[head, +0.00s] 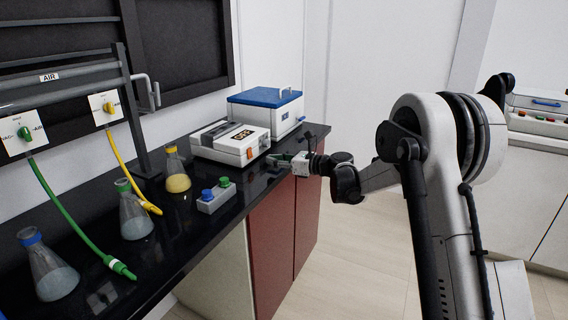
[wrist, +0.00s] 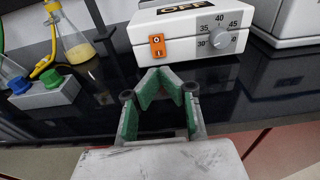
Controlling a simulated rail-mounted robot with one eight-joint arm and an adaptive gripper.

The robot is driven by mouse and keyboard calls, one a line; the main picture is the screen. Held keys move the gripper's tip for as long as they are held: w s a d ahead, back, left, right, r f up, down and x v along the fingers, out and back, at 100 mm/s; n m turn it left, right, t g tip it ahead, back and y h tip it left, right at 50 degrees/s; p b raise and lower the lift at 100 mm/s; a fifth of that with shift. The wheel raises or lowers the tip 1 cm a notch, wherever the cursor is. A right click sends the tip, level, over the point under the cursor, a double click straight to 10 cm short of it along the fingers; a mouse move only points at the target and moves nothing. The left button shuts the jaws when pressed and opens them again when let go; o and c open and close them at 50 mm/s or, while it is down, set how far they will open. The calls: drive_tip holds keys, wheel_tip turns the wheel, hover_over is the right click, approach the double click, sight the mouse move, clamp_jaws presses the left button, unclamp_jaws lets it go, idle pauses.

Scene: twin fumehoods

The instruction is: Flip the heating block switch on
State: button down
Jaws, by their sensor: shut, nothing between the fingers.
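The heating block (head: 230,143) is a white box on the black bench, with a dark panel reading OFF on top. In the wrist view its front face (wrist: 190,36) shows an orange rocker switch (wrist: 157,45) on the left and a grey dial (wrist: 220,39) with numbers on the right. The switch also shows as a small orange spot in the head view (head: 250,153). My gripper (wrist: 162,74) is shut and empty, its green-padded fingers meeting at the tips. In the head view my gripper (head: 274,160) is low in front of the block. The tips appear apart from the switch.
A blue-lidded white box (head: 265,110) stands behind the block. A grey button box (head: 215,197) and a yellow-filled flask (head: 177,178) stand left of it. Open floor is at right.

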sight(251, 157)
drive_tip(key=x, duration=0.6)
drive_tip(key=shift+w+a+b, duration=0.15)
drive_tip(key=shift+a+b, duration=0.1)
drive_tip(key=shift+b, duration=0.15)
drive_tip(key=shift+a+f, duration=0.1)
drive_tip(key=shift+w+a, duration=0.1)
drive_tip(key=f+v, duration=0.3)
drive_tip(key=v, duration=1)
drive_tip(key=shift+s+d, duration=0.3)
drive_tip(key=shift+d, duration=0.15)
drive_tip(key=shift+f, duration=0.15)
